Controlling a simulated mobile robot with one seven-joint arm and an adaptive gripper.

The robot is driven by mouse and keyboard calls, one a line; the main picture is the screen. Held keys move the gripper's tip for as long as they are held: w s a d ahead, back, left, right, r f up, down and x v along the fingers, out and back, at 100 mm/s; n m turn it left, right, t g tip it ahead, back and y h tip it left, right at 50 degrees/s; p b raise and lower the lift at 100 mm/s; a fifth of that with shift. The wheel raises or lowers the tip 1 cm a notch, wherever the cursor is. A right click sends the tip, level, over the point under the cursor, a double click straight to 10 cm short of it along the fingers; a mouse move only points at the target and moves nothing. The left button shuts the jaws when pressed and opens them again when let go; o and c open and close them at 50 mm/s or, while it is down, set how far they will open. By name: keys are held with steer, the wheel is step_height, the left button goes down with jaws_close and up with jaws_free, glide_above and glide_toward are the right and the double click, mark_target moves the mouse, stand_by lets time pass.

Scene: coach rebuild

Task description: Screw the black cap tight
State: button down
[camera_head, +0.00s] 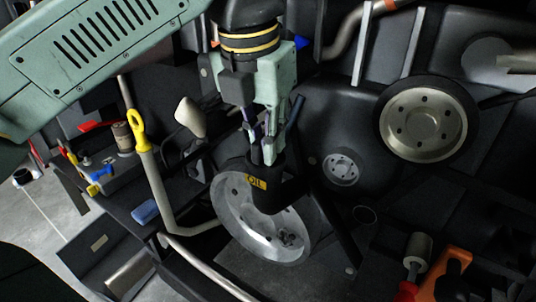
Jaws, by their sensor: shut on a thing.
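The black cap (268,160) sits at the top of a black filler neck (283,192) that carries a yellow label reading "OIL". My gripper (266,152) points down from above, and its fingers are shut on the cap. The fingers hide most of the cap, so I cannot tell how far it is seated on the neck. A silver pulley wheel (236,207) lies just behind and below the neck.
A dipstick with a yellow loop handle (138,130) stands to the left. A large black-rimmed wheel (424,117) is at the right. Tools, a blue sponge-like block (145,211) and small parts lie on the left ledge. An orange tool (446,275) is at lower right.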

steer(key=shift+d+f, duration=0.1)
steer(key=shift+m+p, duration=0.4)
steer(key=shift+m, duration=0.2)
steer(key=m+p, duration=0.1)
steer(key=m, duration=0.2)
steer(key=shift+g+h, duration=0.3)
steer(key=shift+g, duration=0.1)
steer(key=shift+m, duration=1)
steer(key=shift+p, duration=0.3)
steer(key=shift+m+g+p, duration=0.3)
steer(key=shift+m+p, duration=0.15)
steer(key=shift+m, duration=1.45)
steer(key=shift+a+m+g, duration=0.2)
steer(key=shift+m+g, duration=0.2)
steer(key=shift+m, duration=0.6)
